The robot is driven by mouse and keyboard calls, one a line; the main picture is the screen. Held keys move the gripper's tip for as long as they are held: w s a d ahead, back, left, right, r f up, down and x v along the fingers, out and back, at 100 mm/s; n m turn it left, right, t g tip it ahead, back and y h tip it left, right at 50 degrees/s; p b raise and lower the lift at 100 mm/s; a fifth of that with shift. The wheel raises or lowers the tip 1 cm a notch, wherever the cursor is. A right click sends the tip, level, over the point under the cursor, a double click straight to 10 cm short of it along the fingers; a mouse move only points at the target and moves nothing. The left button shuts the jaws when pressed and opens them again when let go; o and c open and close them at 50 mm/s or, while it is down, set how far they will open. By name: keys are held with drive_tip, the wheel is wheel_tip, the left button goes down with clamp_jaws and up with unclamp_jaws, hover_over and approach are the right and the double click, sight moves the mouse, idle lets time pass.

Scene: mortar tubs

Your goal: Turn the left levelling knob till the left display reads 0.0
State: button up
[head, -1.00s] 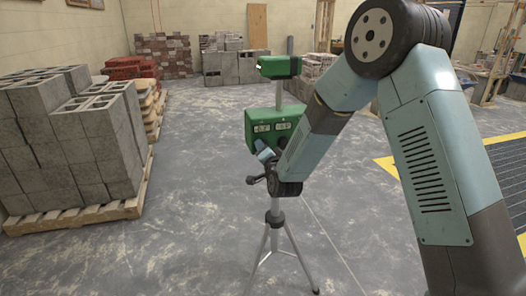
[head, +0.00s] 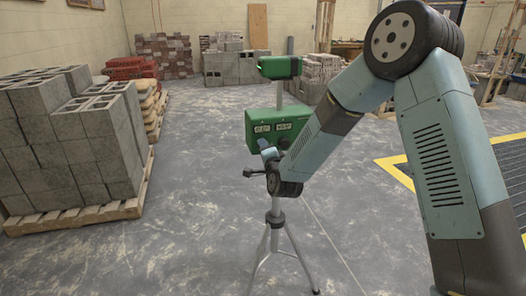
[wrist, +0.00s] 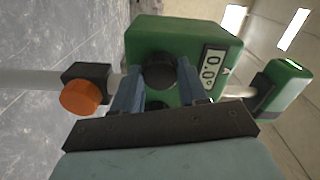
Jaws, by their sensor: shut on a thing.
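The green levelling instrument (head: 290,116) stands on its tripod, mid-picture in the head view. It also shows in the wrist view (wrist: 150,32), turned on its side. The left levelling knob (wrist: 160,71), round and black, sits between the two blue-grey fingers of my gripper (wrist: 158,82), which is shut on it. The left display (wrist: 212,68) reads 0.0 in the wrist view. Its digits are small in the head view (head: 262,128). The right display (head: 283,126) is too small to read surely.
An orange knob (wrist: 80,98) sits on the pole clamp. The green top unit (head: 279,67) stands above the instrument. Grey blocks on a pallet (head: 95,216) stand at left. The floor around the tripod (head: 275,225) is clear.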

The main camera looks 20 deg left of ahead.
drive_tip(key=shift+d+f, duration=0.1)
drive_tip(key=shift+f, duration=0.15)
drive_tip(key=o, duration=0.7)
drive_tip(key=shift+s, duration=0.1)
drive_tip(key=o, duration=0.4)
drive_tip(key=shift+r, duration=0.15)
drive_tip(key=shift+c, duration=0.2)
drive_tip(key=v, duration=1.3)
drive_tip(key=shift+s, duration=0.3)
drive_tip(key=shift+d, duration=0.15)
